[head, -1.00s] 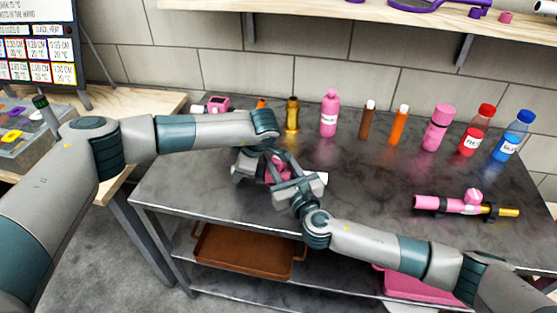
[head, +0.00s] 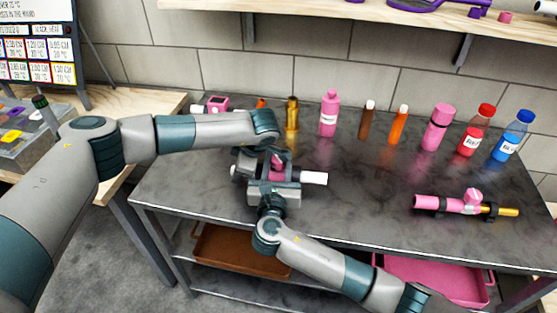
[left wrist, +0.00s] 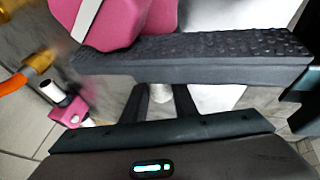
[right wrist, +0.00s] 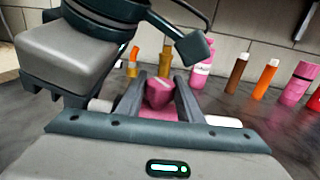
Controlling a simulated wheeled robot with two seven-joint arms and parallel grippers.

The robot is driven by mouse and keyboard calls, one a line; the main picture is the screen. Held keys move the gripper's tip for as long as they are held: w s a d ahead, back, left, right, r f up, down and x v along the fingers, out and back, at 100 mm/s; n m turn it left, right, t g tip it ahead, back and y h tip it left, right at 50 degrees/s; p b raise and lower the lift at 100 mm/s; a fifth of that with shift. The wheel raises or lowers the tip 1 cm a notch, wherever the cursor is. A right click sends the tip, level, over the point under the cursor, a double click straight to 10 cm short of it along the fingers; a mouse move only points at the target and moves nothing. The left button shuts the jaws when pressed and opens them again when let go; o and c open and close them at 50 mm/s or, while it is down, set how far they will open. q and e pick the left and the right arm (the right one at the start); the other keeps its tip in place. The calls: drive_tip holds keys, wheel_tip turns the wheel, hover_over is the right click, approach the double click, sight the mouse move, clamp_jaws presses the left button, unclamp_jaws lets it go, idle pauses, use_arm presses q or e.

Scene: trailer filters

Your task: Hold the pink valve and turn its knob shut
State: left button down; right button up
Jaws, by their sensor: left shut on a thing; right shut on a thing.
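The pink valve (head: 266,173) is held above the metal table, with a white pipe end (head: 314,178) sticking out to the right. My left gripper (head: 258,160) reaches it from the left and back and is shut on its body; the pink body fills the top of the left wrist view (left wrist: 120,22). My right gripper (head: 276,172) comes from the front. In the right wrist view its fingers are shut on the pink knob (right wrist: 158,93), one on each side. The fingers and arms hide part of the valve.
Bottles and vials stand along the table's back, among them a pink bottle (head: 328,114), an orange vial (head: 398,125) and a red-capped bottle (head: 476,130). A pink tube with a gold end (head: 450,204) lies at the right. The table (head: 370,190) is clear in the middle.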

drive_tip(key=o, duration=1.1)
drive_tip(key=shift+s, duration=0.15)
drive_tip(key=s, duration=0.7)
drive_tip(key=s+a, duration=0.1)
drive_tip(key=s, duration=0.3)
drive_tip(key=shift+s, duration=0.35)
